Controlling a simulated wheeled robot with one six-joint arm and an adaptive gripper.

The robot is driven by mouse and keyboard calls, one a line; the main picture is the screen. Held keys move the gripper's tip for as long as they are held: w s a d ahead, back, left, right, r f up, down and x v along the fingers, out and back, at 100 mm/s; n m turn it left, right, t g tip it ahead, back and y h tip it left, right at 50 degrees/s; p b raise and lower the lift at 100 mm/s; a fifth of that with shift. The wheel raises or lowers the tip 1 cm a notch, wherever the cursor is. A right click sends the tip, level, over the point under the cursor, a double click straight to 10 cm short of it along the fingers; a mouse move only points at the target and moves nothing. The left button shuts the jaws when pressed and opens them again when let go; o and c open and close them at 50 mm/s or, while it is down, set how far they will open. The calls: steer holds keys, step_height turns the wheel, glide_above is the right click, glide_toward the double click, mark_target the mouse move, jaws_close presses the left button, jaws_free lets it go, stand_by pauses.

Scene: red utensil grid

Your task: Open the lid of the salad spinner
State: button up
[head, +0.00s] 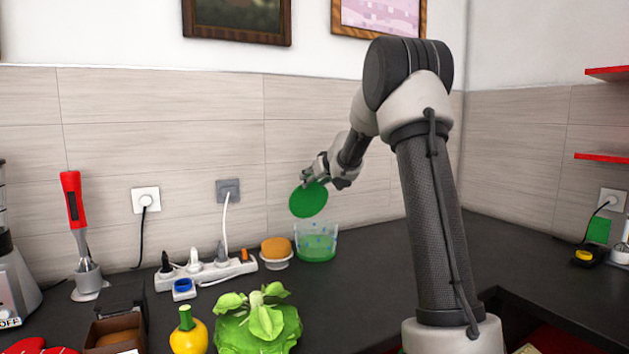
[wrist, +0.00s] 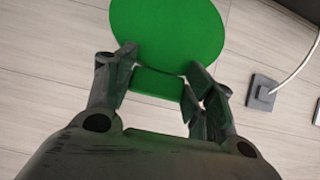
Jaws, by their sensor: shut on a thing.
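The salad spinner bowl (head: 316,243) is clear with a green inside and stands on the dark counter near the back wall. Its top is uncovered. The round green lid (head: 309,199) is held above the bowl, tilted steeply, apart from it. My gripper (head: 308,178) is shut on the lid at its upper edge. In the wrist view my gripper (wrist: 160,75) has its two fingers on either side of a green block-shaped part of the lid (wrist: 168,30), with the disc beyond it.
A small white dish with an orange-brown item (head: 276,250) stands just left of the bowl. A power strip (head: 205,271) with plugs lies further left.

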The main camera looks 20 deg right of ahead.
steer(key=o, duration=1.3)
steer(key=shift+w+r, duration=0.2)
steer(key=shift+r, duration=0.1)
steer(key=shift+o, duration=0.8)
steer(key=shift+w, duration=0.1)
steer(key=shift+f, duration=0.15)
steer(key=v, duration=1.2)
steer(key=shift+f, duration=0.1)
